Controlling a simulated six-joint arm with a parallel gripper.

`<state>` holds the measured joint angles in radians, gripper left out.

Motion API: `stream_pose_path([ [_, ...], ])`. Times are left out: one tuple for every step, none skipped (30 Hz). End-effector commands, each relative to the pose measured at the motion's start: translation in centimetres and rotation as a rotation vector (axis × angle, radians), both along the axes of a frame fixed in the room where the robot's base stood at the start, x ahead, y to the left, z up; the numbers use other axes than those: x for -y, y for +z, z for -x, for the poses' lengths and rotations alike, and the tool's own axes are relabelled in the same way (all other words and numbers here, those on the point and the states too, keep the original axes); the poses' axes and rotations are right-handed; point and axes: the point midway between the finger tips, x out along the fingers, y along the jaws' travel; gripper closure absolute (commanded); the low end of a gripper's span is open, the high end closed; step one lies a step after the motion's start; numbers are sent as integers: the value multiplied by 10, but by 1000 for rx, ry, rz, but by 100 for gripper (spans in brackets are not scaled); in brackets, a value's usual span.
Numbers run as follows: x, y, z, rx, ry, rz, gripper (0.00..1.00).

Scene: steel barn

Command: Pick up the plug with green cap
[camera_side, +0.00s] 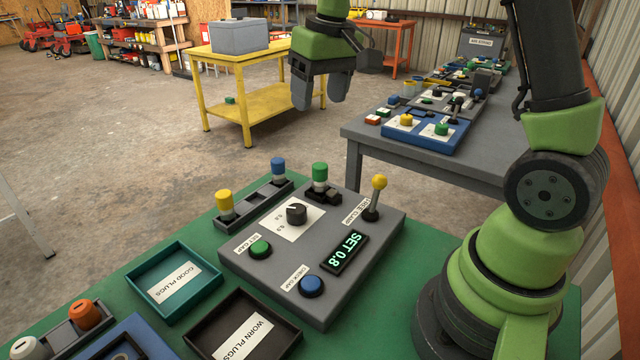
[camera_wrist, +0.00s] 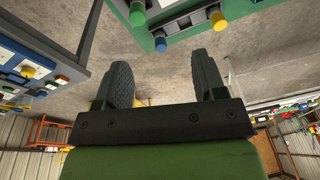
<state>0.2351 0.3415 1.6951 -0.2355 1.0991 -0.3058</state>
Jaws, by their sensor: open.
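The plug with green cap (camera_side: 320,173) stands upright in a small black holder (camera_side: 322,193) at the back edge of the grey control box (camera_side: 268,216). Its green cap also shows at the top of the wrist view (camera_wrist: 137,15). My gripper (camera_side: 320,93) is open and empty, well above and behind the plug, fingers pointing down in the side view. In the wrist view my gripper (camera_wrist: 160,76) shows both fingers apart with bare floor between them.
A yellow-capped plug (camera_side: 224,203) and a blue-capped plug (camera_side: 278,169) stand in a dark rack left of the green one. A yellow-knobbed lever (camera_side: 378,184) rises to its right. Teal tray (camera_side: 152,291) and dark tray (camera_side: 208,337) lie in front. The air above the plugs is clear.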

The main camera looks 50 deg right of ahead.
Motion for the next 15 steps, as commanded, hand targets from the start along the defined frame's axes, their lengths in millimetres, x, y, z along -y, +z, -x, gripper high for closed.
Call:
stream_pose_path([
  [11, -18, -10, -43, 2, 2, 36],
  [17, -27, -15, -62, 6, 5, 36],
  [24, -38, -20, -85, 12, 7, 36],
  [28, -46, -23, -102, 16, 9, 36],
  [33, -53, -26, -117, 18, 10, 36],
  [37, -61, -29, -133, 23, 11, 36],
  [41, -67, -30, -143, 26, 11, 36],
  [43, -71, -32, -152, 28, 12, 36],
  [46, -77, -33, -162, 30, 13, 36],
  [48, -80, -34, -167, 32, 13, 36],
  [49, -83, -34, -171, 33, 13, 36],
  [50, -87, -34, -175, 35, 12, 36],
  [50, -91, -34, -178, 36, 13, 36],
  [50, -96, -34, -180, 35, 12, 36],
  [50, -102, -34, -180, 35, 11, 36],
])
